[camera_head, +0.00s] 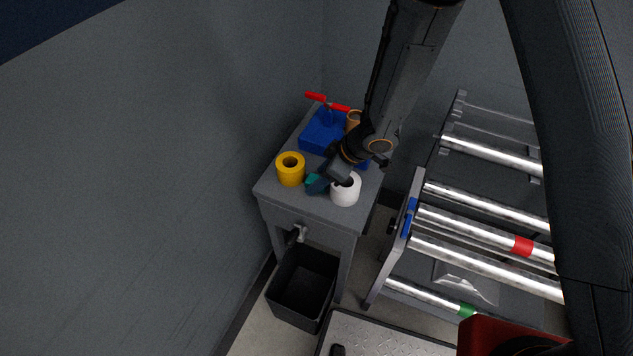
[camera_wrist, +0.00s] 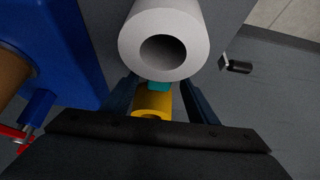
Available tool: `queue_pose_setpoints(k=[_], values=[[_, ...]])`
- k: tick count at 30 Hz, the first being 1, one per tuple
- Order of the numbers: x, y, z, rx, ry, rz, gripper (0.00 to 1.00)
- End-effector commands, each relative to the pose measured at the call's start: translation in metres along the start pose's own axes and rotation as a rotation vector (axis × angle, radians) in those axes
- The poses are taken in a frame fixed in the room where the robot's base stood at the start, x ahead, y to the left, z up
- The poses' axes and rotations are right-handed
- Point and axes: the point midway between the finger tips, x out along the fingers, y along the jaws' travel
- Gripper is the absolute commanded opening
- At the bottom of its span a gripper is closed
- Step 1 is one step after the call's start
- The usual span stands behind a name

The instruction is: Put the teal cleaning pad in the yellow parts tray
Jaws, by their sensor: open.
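The teal cleaning pad (camera_head: 312,179) is a small patch on the grey bench top, between a yellow roll and a white roll, mostly hidden by my gripper (camera_head: 328,183). In the wrist view a teal sliver of the pad (camera_wrist: 159,87) shows between the fingers, below the white roll. My gripper (camera_wrist: 159,84) is open, low over the bench, with its fingers to either side of the pad's visible part. I cannot tell whether they touch it. I see no yellow parts tray in either view; the yellow thing on the bench is a roll.
The white roll (camera_head: 345,190) stands close beside my gripper; the yellow roll (camera_head: 291,169) is left of it. A blue block (camera_head: 322,132) with a red handle and an orange-brown roll (camera_head: 353,119) stand behind. A black bin (camera_head: 303,286) is below; a metal-roller rack (camera_head: 480,215) is right.

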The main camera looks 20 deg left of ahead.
Motion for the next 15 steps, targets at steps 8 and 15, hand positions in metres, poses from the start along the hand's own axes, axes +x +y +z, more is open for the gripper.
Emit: queue_pose_setpoints(k=[8,15], values=[[0.0001,0.0001,0.0001,0.0,0.0,0.0,0.41],[0.0,0.0001,0.0002,0.0,0.0,0.0,0.06]])
